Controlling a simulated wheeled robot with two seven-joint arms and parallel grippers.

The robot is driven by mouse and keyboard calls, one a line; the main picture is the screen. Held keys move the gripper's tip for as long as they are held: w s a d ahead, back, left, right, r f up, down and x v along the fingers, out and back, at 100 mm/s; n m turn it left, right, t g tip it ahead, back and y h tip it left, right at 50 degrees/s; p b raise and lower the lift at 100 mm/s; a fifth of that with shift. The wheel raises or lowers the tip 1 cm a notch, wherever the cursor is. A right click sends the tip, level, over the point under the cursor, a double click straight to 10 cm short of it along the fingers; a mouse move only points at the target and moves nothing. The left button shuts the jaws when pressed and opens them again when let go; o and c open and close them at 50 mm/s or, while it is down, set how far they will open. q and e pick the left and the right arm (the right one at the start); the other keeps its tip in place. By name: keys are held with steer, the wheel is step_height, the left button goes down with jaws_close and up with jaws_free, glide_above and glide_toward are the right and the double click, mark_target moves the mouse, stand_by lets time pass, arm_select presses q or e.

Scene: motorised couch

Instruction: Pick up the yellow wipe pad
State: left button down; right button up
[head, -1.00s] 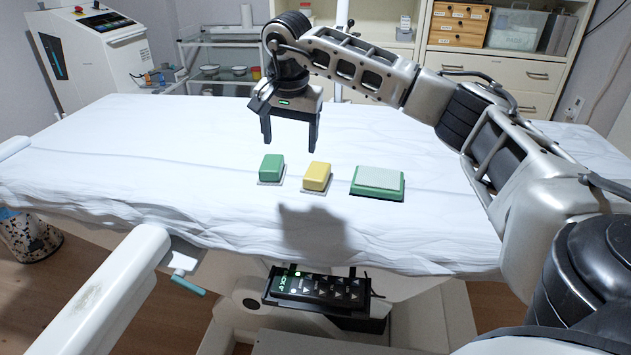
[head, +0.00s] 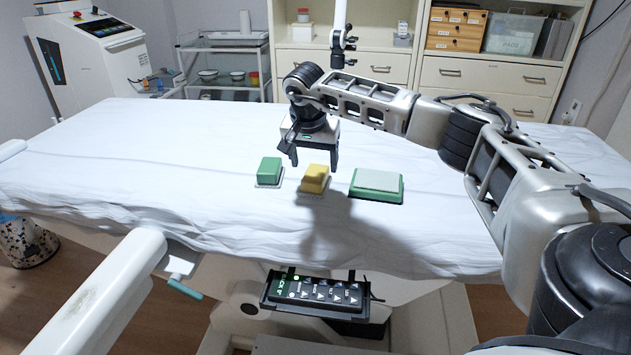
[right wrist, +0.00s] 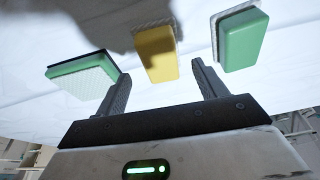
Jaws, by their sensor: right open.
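The yellow wipe pad (head: 313,181) sits on the white-covered couch (head: 130,150), between a green block and a flat green pad. My right gripper (head: 314,162) is open and empty, just above and behind the yellow pad in the head view. In the right wrist view the yellow pad (right wrist: 157,53) shows ahead of the gap between the two open fingers (right wrist: 162,85), apart from both. A shadow falls over part of the pad. My left gripper is not in view.
The green block (head: 269,171) stands close to the left of the yellow pad. The green pad with a pale top (head: 377,184) lies to its right. A button panel (head: 317,294) hangs at the couch's front edge. The couch's left half is clear.

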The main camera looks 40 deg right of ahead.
mark_target(315, 173)
steer(key=x, duration=0.4)
steer(key=shift+f, duration=0.1)
steer(key=c, duration=1.1)
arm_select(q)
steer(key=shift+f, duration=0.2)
arm_select(e)
steer(key=shift+o, duration=0.2)
steer(key=shift+r, duration=0.4)
step_height(315, 173, up, 2)
steer(key=shift+r, duration=0.1)
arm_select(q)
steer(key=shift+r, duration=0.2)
arm_select(e)
steer(key=s+a+r, duration=0.7)
steer(key=a+r, duration=0.3)
steer(key=a, duration=0.1)
steer(key=shift+s+a, duration=0.3)
steer(key=shift+a, duration=0.1)
